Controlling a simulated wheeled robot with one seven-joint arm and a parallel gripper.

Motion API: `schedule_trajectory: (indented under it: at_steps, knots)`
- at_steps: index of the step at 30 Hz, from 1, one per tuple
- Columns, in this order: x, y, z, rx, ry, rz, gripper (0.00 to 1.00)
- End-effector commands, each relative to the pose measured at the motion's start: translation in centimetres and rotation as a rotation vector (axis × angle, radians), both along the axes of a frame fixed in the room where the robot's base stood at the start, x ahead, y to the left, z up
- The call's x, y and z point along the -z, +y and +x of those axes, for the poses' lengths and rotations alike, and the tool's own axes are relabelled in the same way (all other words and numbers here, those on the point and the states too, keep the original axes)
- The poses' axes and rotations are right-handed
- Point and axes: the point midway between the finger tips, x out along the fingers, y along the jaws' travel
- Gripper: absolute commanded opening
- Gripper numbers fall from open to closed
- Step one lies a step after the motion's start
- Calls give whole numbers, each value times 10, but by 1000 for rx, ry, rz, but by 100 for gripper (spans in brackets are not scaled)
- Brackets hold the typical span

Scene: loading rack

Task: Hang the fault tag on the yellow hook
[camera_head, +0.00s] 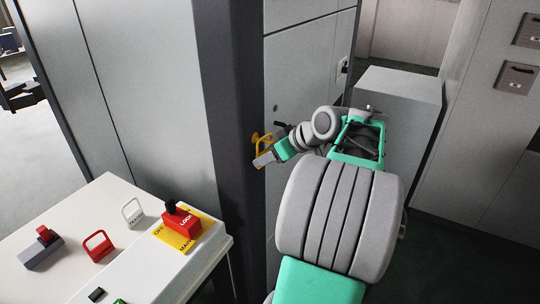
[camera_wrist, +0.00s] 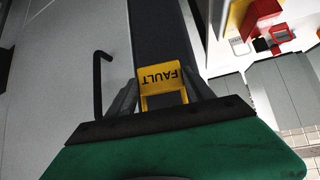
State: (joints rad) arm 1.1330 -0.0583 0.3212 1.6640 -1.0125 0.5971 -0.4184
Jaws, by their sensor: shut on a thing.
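The yellow fault tag (camera_wrist: 158,78) is between the two fingers of my gripper (camera_wrist: 163,98) in the wrist view. Its FAULT lettering appears upside down, and an open frame lies between the fingers. My gripper (camera_head: 265,158) is shut on the tag, in front of the dark column. A yellow shape (camera_head: 263,143) shows at the fingertips in the head view. I cannot tell there whether any of it is the yellow hook. No separate yellow hook can be made out in the wrist view.
A black bent rod (camera_wrist: 98,82) stands out from the grey cabinet face, left of the tag. The dark column (camera_head: 238,110) rises beside the cabinet. A white table (camera_head: 135,275) at lower left holds a red tag (camera_head: 98,246), a white tag (camera_head: 132,212) and a red lock block (camera_head: 181,222).

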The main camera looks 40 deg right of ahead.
Motion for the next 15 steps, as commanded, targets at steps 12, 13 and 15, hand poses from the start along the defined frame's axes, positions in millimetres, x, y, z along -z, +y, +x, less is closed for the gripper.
schedule_trajectory:
  at_steps: [12,13,15]
  knots:
    - [0,0,0,0,0,0,80]
    - [0,0,0,0,0,0,82]
    - [0,0,0,0,0,0,87]
